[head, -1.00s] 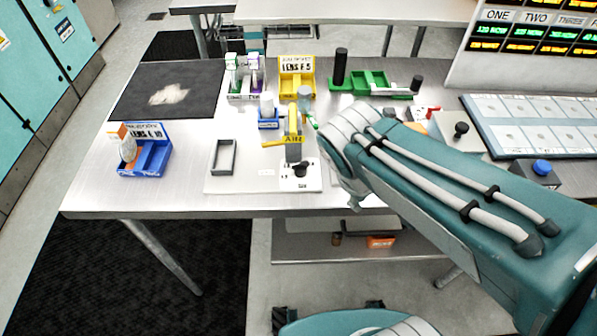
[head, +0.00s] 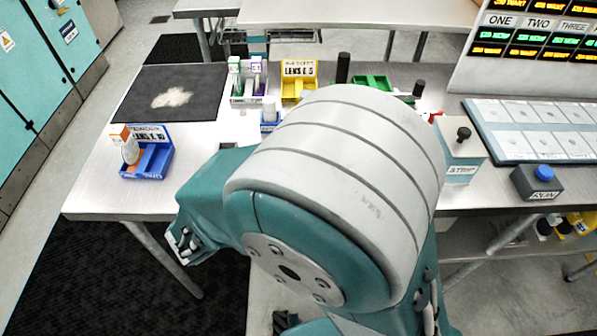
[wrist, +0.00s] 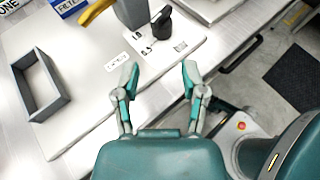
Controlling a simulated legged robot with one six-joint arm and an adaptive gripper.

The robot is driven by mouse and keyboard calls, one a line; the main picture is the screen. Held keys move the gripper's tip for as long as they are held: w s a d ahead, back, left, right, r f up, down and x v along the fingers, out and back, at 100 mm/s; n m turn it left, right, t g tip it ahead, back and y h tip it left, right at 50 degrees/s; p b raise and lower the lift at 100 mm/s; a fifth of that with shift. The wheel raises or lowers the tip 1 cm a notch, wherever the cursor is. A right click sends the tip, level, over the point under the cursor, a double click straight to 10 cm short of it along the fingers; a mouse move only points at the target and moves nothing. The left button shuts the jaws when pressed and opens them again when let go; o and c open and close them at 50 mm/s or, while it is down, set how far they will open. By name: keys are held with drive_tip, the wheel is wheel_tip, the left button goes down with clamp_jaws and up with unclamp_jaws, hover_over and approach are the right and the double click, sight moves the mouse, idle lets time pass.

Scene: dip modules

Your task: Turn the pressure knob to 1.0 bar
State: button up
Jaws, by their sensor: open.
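The black pressure knob (wrist: 165,40) sits on the white base plate (wrist: 95,110) in the wrist view, beside printed scale marks that seem to read 1.0 and 0.5. My gripper (wrist: 159,70) is open and empty, its two teal-and-grey fingers spread, apart from the knob and nearer the camera. In the head view my gripper (head: 184,246) shows off the table's front left edge, and my arm hides the knob. I cannot tell exactly which mark the knob points to.
A blue lens holder (head: 157,163) stands at the table's left; a RUN button box (head: 537,183) stands at right.

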drive_tip(key=x, duration=1)
drive_tip(key=shift+w+d+f, duration=0.1)
drive_tip(key=shift+d+f, duration=0.05)
clamp_jaws()
